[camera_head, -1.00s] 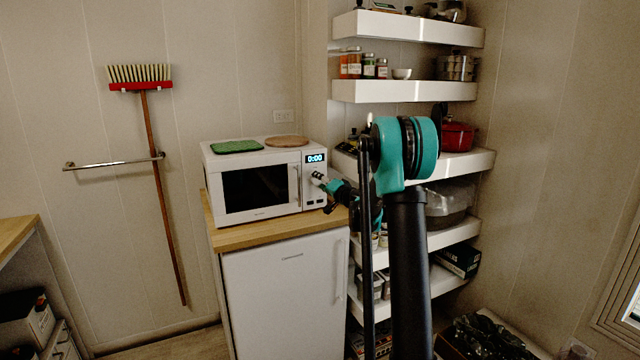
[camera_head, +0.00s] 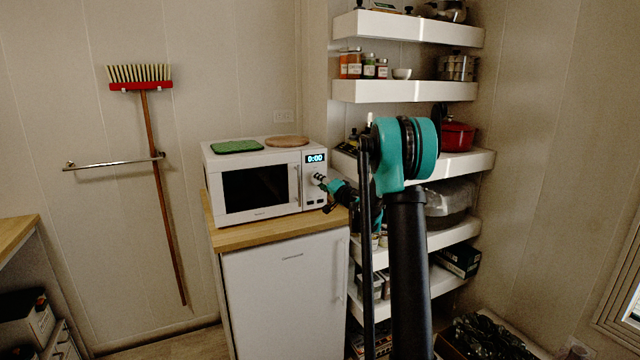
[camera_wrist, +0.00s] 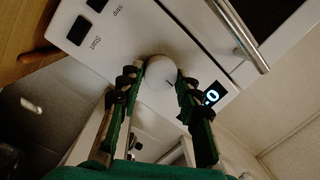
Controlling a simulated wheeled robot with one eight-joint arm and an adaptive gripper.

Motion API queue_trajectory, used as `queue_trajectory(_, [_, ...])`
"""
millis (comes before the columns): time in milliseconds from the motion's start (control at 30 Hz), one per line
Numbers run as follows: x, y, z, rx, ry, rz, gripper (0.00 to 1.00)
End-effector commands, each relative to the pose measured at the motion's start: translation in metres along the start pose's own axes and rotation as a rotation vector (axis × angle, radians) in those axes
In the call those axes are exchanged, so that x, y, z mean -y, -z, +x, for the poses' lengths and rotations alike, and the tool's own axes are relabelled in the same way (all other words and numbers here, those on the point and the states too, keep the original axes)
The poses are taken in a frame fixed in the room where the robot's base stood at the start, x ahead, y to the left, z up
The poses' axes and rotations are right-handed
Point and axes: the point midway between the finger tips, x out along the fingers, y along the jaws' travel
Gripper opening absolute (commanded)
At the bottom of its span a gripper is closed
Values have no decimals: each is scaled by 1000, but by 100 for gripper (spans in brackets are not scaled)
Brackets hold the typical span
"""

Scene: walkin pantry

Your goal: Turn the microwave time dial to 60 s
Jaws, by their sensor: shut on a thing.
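The white microwave (camera_head: 230,208) stands on a wooden-topped cabinet, and its lit display (camera_head: 315,158) reads 0:00. The time dial is a round white knob (camera_wrist: 161,72) on its control panel, in the upper middle of the wrist view. My gripper (camera_head: 319,179) is at the panel below the display; in the wrist view my gripper (camera_wrist: 160,82) has one finger on each side of the dial and is shut on it. The lower part of the dial is hard to see between the fingers. In the head view the gripper mostly hides the dial.
The microwave door handle (camera_wrist: 238,32) is close to the dial. Start and stop buttons (camera_wrist: 77,30) lie on the panel's other side. Loaded white shelves (camera_head: 404,91) stand to the right.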

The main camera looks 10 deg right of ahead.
Motion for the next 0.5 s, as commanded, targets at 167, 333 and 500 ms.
queue_trajectory(167, [-1, 0, 0, -9, 12, 120, 5])
queue_trajectory(333, [-2, -1, 0, -19, 28, 273, 5])
queue_trajectory(500, [-2, -1, 0, -31, 44, 433, 5])
